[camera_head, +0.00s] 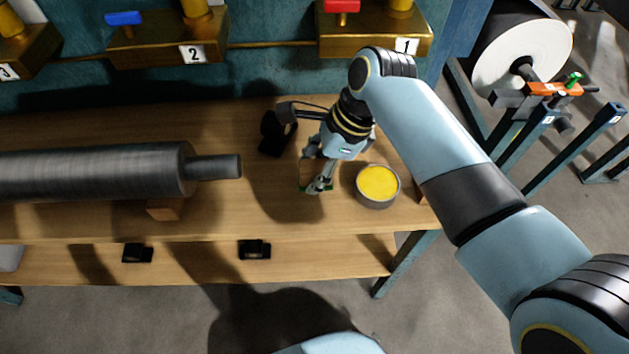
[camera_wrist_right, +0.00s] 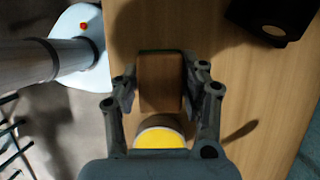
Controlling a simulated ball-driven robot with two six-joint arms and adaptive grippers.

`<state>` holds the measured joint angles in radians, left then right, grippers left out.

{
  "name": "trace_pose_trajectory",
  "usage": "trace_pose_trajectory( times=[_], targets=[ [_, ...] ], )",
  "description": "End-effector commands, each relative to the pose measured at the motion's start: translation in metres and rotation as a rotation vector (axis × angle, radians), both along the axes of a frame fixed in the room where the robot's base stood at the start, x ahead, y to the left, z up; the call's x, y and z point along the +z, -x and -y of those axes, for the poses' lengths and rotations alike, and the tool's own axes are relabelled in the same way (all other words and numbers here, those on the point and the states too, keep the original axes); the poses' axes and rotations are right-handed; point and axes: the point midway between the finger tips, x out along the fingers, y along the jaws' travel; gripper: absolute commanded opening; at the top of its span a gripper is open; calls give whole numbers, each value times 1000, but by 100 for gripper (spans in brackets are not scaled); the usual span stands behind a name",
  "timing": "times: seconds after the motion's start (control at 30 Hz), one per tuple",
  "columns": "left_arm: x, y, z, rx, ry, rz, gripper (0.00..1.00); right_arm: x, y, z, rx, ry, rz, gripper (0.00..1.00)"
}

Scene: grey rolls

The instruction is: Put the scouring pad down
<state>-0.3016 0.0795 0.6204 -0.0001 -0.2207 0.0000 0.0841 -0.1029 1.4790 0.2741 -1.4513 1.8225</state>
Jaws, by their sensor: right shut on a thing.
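The scouring pad (camera_head: 311,172) is a brown block with a little green at its lower edge, partly hidden by the fingers in the head view. My right gripper (camera_head: 317,182) points down over the wooden bench and is shut on the pad. In the right wrist view, the pad (camera_wrist_right: 161,82) shows its brown face between the two fingers of the gripper (camera_wrist_right: 160,85). The pad is upright, at or just above the bench top; I cannot tell whether it touches. My left gripper is in neither view.
A round tin of yellow stuff (camera_head: 377,186) stands close to the right of the pad. A black object (camera_head: 277,133) sits behind left. A large grey roll (camera_head: 95,172) lies at left on a wooden support (camera_head: 165,208). The bench top (camera_head: 270,215) is bare in front.

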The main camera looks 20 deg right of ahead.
Motion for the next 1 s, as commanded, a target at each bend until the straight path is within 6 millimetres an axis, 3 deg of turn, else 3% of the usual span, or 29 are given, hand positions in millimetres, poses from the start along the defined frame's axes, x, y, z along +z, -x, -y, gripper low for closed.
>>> trace_pose_trajectory(
  times=[0.3, 0.7, 0.73, 0.87, 1.0],
  targets=[
    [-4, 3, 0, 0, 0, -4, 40, -39, -2, -1, -1, 1, -1, 8],
    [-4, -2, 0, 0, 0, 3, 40, -45, -1, -1, 0, 0, 0, 8],
    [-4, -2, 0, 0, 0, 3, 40, -44, -1, -1, 0, 0, 0, 47],
    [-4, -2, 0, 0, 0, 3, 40, -44, -1, -1, 0, 0, 0, 64],
    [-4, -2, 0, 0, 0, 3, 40, -44, -1, -1, 0, 0, 0, 66]
  ],
)
